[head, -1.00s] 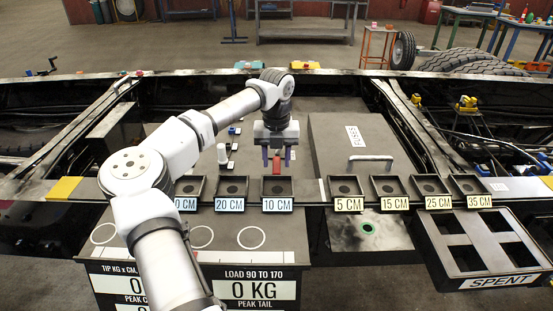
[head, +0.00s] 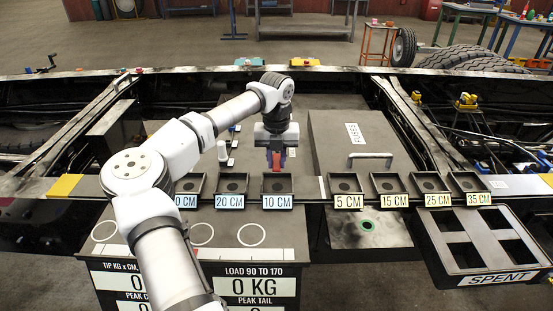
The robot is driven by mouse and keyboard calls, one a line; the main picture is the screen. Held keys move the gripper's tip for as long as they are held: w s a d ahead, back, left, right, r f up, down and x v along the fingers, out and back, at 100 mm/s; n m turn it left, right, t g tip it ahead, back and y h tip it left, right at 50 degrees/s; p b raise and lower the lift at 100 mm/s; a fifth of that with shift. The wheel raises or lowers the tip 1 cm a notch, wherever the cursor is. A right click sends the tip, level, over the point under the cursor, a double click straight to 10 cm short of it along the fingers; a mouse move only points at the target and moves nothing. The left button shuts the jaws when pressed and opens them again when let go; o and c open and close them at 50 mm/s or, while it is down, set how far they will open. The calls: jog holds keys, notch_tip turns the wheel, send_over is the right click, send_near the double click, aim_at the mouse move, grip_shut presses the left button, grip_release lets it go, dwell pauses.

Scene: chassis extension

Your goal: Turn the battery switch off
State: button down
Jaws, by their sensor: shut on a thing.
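A small red handle (head: 276,161), which looks like the battery switch, stands on the dark deck behind the tray marked 10 CM. My gripper (head: 276,158) points down over it with a finger on each side. The fingers are shut on the red handle. The gripper body hides the upper part of the handle and whatever lies behind it. I cannot read any on or off mark on the switch.
Small labelled trays (head: 277,184) line the deck's front edge. A box lid marked FUSES (head: 340,140) with a metal handle (head: 371,157) stands just right of my gripper. The SPENT crate (head: 470,265) is at front right.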

jog(key=shift+m, duration=0.3)
jog(key=m, duration=0.3)
jog(key=shift+d+m, duration=0.1)
jog(key=shift+m, duration=0.3)
jog(key=m, duration=0.4)
jog(key=shift+d, duration=0.1)
jog(key=m, duration=0.5)
jog(key=shift+s+r, duration=0.1)
jog(key=m, duration=0.4)
jog(key=shift+d, duration=0.1)
jog(key=shift+s+m, duration=0.1)
jog(key=shift+m, duration=0.2)
jog(key=c, duration=1.3)
grip_release()
